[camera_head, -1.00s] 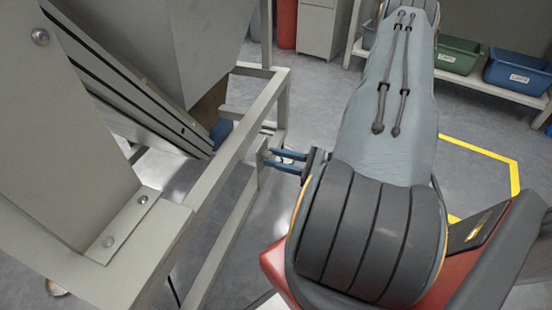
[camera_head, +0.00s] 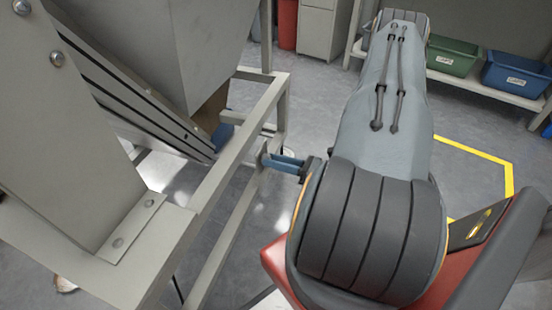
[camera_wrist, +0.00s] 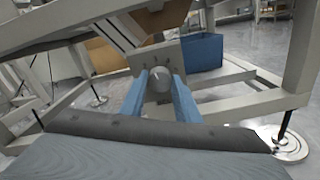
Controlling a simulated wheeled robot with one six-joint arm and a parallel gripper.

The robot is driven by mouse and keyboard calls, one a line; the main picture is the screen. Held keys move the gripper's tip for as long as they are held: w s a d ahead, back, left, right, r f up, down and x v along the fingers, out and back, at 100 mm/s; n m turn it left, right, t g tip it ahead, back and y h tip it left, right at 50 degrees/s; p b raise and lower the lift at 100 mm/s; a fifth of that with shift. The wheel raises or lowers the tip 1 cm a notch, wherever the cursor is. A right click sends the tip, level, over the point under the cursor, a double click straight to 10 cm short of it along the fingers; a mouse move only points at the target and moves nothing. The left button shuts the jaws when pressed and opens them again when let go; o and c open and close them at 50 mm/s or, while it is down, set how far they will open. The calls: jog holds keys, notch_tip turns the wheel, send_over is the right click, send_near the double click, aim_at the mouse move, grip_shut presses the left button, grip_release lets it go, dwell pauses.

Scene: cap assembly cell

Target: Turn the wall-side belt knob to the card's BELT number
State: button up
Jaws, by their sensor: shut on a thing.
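The knob (camera_wrist: 160,84) is a round grey part on a grey plate (camera_wrist: 150,60) of the metal frame, seen in the wrist view. The two blue fingers of my gripper (camera_wrist: 160,90) lie on either side of it and are shut on it. In the head view my gripper (camera_head: 272,160) reaches left to the frame's side post, and the knob is mostly hidden there by the fingers. I cannot read any scale or pointer on the knob. No card with a BELT number is in view.
Grey frame rails (camera_head: 235,140) surround the knob, with a sloping belt chute (camera_head: 135,95) at left. A blue bin (camera_wrist: 202,52) stands behind the plate. Green (camera_head: 453,56) and blue (camera_head: 515,73) bins sit on a shelf at back right. Open floor lies beside a yellow line.

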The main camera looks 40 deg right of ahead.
jog(key=shift+m+p, duration=1.45)
jog(key=shift+m, duration=3.55)
jog(key=o, duration=1)
jog(key=shift+o, duration=0.2)
jog(key=shift+d, duration=0.1)
jog(key=p+v, duration=0.2)
jog(key=v, duration=0.5)
jog(key=shift+s+d, duration=0.2)
jog(key=shift+s, duration=0.15)
